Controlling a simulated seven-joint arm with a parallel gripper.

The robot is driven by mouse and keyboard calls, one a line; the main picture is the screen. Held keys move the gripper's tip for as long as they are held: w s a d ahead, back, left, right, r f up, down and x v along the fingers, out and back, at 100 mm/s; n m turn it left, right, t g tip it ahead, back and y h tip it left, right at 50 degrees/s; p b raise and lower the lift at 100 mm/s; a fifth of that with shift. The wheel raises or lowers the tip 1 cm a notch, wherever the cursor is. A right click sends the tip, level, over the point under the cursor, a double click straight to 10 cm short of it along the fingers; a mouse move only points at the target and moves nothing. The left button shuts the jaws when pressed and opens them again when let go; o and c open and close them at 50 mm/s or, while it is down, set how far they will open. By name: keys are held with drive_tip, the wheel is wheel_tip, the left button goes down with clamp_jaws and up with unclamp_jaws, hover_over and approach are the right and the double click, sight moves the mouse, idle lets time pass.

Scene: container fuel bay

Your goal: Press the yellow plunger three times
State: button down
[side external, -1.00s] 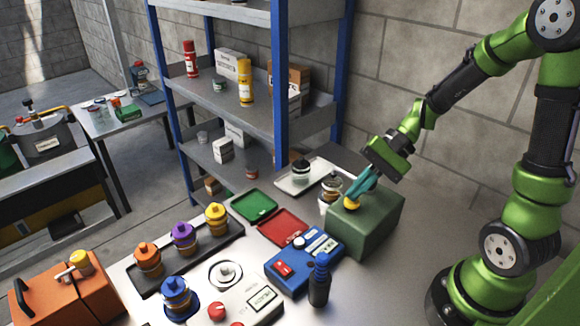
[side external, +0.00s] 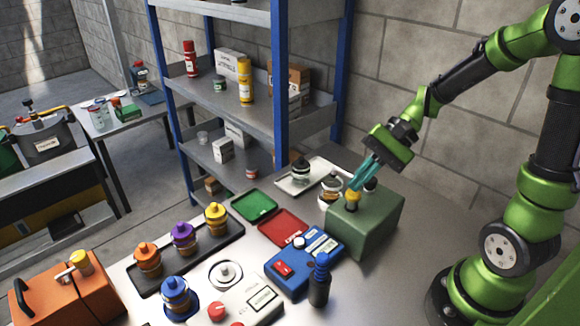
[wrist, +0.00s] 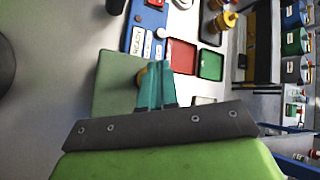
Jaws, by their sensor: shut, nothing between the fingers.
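The yellow plunger (side external: 352,198) stands up on the front left part of the top of a green box (side external: 371,225). My gripper (side external: 355,186) is shut and empty, its teal fingers slanting down with the tips just above the plunger. I cannot tell whether the tips touch the plunger.
A shelf with blue posts (side external: 280,80) stands behind.

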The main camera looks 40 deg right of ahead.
sight(358, 192)
drive_tip(key=shift+r, duration=0.35)
drive_tip(key=shift+r, duration=2.5)
idle(0.6)
wheel_tip(358, 192, up, 4)
drive_tip(key=shift+f, duration=0.1)
drive_tip(key=shift+f, duration=0.1)
idle(0.3)
drive_tip(key=shift+f, duration=4.3)
drive_tip(key=shift+f, duration=0.1)
